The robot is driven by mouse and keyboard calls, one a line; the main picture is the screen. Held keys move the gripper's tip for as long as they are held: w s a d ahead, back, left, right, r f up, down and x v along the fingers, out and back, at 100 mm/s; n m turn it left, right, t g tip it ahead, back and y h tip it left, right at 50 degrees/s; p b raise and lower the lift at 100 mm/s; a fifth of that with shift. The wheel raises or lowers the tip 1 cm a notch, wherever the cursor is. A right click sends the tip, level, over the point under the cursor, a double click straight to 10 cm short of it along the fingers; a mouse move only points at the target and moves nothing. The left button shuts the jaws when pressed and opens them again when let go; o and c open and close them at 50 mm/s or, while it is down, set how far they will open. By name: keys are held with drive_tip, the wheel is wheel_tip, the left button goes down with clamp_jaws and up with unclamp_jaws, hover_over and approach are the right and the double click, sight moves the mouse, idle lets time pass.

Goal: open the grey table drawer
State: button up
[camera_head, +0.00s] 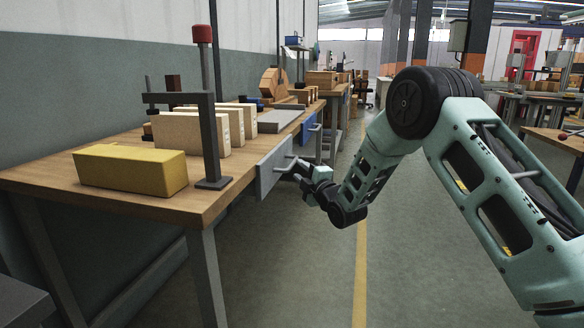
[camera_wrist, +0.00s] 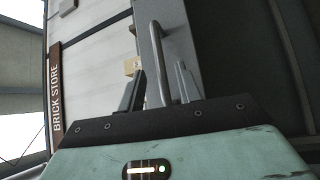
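The grey drawer (camera_head: 268,174) is set in the long side of the wooden table, its front panel about flush with the table edge, so it looks shut. Its grey bar handle (camera_head: 283,166) sticks out toward the aisle. My gripper (camera_head: 299,171) is at the handle, its fingers partly hidden by my own wrist. In the wrist view the drawer front (camera_wrist: 182,38) fills the upper middle, and the handle (camera_wrist: 166,62) runs down between the two fingers of my gripper (camera_wrist: 158,88). Gaps show on both sides of the handle. The fingers are open around it.
The wooden table (camera_head: 60,178) carries a yellow brick (camera_head: 130,170), several pale bricks (camera_head: 190,133) and a dark metal stand (camera_head: 208,135). A blue drawer (camera_head: 308,128) is farther along the same side. The aisle floor (camera_head: 300,270) beside the table is clear.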

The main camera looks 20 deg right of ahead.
sight(292, 162)
drive_tip(key=x, duration=0.6)
drive_tip(key=shift+b, duration=0.35)
drive_tip(key=shift+s, duration=0.1)
clamp_jaws()
